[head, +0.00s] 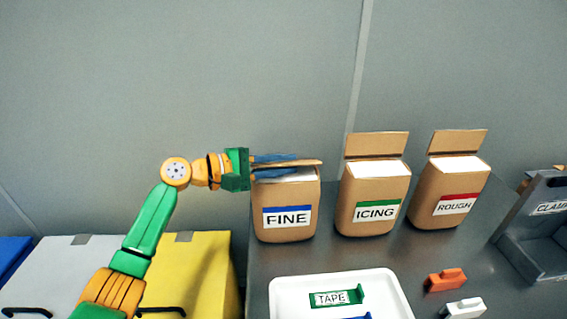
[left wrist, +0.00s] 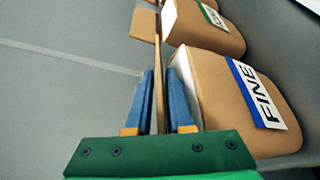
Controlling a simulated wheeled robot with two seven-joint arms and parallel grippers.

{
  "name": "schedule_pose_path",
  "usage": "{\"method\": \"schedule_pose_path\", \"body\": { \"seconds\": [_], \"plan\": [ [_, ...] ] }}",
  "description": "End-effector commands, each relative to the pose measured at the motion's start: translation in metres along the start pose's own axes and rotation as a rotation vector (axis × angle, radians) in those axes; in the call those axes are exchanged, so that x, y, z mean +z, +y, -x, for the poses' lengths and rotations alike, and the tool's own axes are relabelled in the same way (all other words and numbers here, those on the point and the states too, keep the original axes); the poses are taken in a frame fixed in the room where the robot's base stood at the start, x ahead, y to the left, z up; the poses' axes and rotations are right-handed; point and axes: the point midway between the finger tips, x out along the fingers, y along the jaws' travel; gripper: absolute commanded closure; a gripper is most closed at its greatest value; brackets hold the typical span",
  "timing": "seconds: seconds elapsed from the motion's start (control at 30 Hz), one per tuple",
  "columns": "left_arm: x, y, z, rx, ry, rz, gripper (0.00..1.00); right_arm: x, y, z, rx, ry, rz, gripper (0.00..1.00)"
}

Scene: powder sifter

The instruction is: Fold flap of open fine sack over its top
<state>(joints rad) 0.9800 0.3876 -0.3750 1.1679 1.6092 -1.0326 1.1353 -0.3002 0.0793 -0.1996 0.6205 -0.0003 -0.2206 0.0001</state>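The fine sack (head: 287,222) is brown with a blue-striped FINE label and stands upright at the left of the dark table. Its flap (head: 306,163) leans forward above the white top, which still shows beneath it. My left gripper (head: 276,164) comes in from the left, with one blue finger above the flap and one below. In the left wrist view, the flap (left wrist: 158,85) shows edge-on between the fingers (left wrist: 159,75), with small gaps beside it, so the gripper looks partly open around it. The fine sack (left wrist: 225,100) is right of the fingers. My right gripper is out of view.
The icing sack (head: 372,190) and rough sack (head: 450,185) stand to the right with flaps raised. A white tray (head: 285,295) holds a green TAPE piece (head: 337,298). Orange (head: 446,280) and white (head: 463,308) clips lie beside a grey CLAMP holder (head: 540,240).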

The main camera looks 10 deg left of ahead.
Motion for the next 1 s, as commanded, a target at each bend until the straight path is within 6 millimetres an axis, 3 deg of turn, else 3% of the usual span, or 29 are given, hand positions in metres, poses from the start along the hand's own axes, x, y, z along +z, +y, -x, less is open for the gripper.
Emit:
{"method": "schedule_pose_path", "body": {
  "seconds": [0.07, 0.13, 0.17, 0.37, 0.53, 0.77, 0.8, 1.0],
  "plan": [
    [0.000, 0.000, 0.000, 0.000, 0.000, 0.000, 0.80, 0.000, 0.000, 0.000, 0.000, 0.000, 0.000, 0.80],
    [0.000, 0.000, 0.000, 0.000, 0.000, 0.000, 0.99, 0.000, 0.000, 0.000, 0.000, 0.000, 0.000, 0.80],
    [0.000, 0.000, 0.000, 0.000, 0.000, 0.000, 1.00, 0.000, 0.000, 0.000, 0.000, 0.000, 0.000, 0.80],
    [0.000, -0.001, 0.000, 0.001, 0.000, -0.001, 1.00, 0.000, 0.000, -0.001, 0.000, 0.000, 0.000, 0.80],
    [-0.002, -0.012, -0.001, 0.044, -0.003, -0.104, 1.00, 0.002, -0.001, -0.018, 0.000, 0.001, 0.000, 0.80],
    [0.000, -0.007, 0.000, 0.047, -0.001, -0.115, 1.00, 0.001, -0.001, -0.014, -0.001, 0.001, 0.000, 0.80],
    [0.000, -0.007, 0.000, 0.047, -0.001, -0.115, 0.82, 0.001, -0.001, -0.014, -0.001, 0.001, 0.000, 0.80],
    [0.000, -0.007, 0.000, 0.047, -0.001, -0.115, 0.80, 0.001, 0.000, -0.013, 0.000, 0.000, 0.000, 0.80]
  ]
}}
